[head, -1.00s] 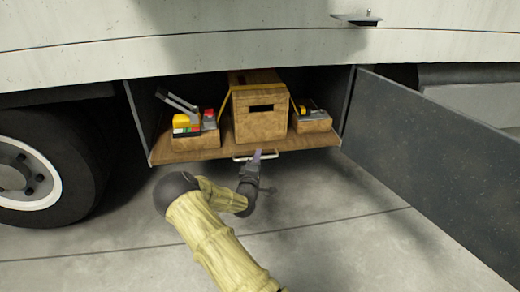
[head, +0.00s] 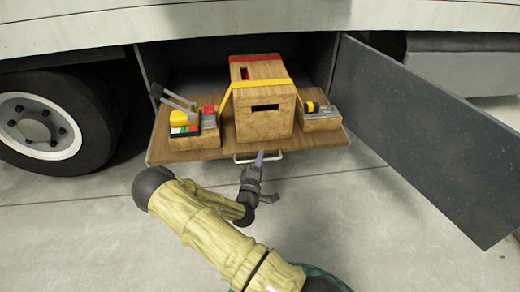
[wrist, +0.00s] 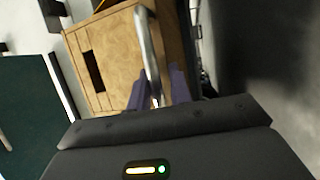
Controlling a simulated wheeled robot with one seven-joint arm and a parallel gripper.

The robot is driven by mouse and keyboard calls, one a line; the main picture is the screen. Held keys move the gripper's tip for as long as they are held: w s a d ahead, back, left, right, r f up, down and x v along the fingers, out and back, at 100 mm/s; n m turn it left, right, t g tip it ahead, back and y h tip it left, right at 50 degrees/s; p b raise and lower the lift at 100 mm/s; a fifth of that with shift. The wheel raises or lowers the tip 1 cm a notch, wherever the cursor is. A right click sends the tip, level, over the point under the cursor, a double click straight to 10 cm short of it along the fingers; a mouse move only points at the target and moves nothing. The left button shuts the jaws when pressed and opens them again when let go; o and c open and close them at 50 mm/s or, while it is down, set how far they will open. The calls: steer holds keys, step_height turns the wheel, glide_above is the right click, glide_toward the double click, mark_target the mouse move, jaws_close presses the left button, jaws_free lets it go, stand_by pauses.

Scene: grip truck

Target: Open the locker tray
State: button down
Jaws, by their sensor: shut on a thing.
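The locker tray (head: 185,154) is a brown wooden board slid part way out of the truck's side locker. A pale metal handle (head: 273,157) runs along its front edge. My gripper (head: 258,160) is at this handle, with its purple fingers shut on the bar. In the wrist view the handle (wrist: 148,45) runs down between the two fingers (wrist: 158,92). A large wooden box (head: 264,125) with a yellow and red strap stands mid-tray. Smaller wooden boxes with tools sit left (head: 195,138) and right (head: 319,121) of it.
The locker door (head: 430,140) stands open on the right, reaching out beside the tray. A truck wheel (head: 45,125) is on the left. The concrete floor (head: 90,230) in front is clear apart from my arm.

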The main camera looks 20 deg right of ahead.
steer(key=shift+s+a+r, duration=0.25)
steer(key=shift+s, duration=0.4)
steer(key=shift+s+a+r, duration=0.2)
steer(key=shift+s, duration=0.4)
steer(key=c, duration=1.5)
jaws_free()
steer(key=shift+o, duration=0.2)
steer(key=shift+f, duration=0.1)
steer(key=shift+s+a+f, duration=0.1)
steer(key=shift+s+f, duration=0.05)
steer(key=shift+s, duration=0.05)
steer(key=p+v, duration=0.5)
steer(key=v, duration=1.2)
steer(key=shift+f, duration=0.2)
